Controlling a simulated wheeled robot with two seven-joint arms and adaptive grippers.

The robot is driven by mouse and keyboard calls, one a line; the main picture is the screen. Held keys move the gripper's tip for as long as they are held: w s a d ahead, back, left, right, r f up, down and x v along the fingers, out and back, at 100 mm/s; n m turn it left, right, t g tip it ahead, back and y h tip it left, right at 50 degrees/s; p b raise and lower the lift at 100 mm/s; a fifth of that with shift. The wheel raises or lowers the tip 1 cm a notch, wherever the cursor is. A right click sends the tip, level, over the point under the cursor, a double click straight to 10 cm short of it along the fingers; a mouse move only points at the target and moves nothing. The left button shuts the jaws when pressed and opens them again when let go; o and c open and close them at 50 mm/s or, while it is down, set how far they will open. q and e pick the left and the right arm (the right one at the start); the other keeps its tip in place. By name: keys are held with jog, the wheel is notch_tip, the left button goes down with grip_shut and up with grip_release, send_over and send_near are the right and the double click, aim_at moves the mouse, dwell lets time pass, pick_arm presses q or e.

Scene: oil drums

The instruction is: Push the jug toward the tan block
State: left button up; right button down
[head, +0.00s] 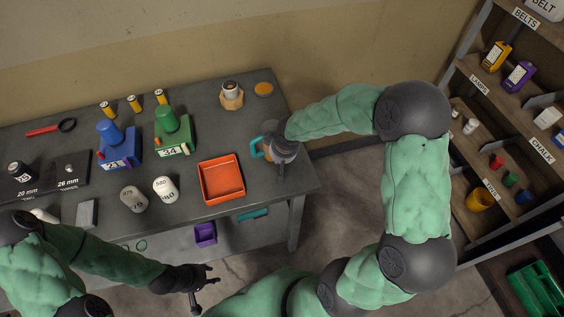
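The jug is mostly hidden behind my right gripper; a teal handle (256,147) that seems to belong to it shows at the table's right side. My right gripper (279,163) is right beside it, seen from above. I cannot tell whether they touch or whether its fingers are open. A tan block (231,103) with angled sides stands near the table's back edge, up and left of the handle, with a grey-topped cylinder (231,88) on or in it. My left gripper (208,285) is open and empty in front of the table, low in the picture.
An orange tray (221,179) lies left of and nearer than the handle. An orange disc (263,89) lies right of the tan block. Green (174,137) and blue (119,150) weighted blocks and white cylinders (165,189) stand further left. Shelves (480,190) stand at right.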

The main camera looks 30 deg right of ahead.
dwell(0.3)
jog(key=w+b, duration=0.1)
jog(key=w, duration=1.5)
jog(key=shift+w+d, duration=0.15)
jog(key=shift+w, duration=0.1)
jog(key=shift+s+f, duration=0.1)
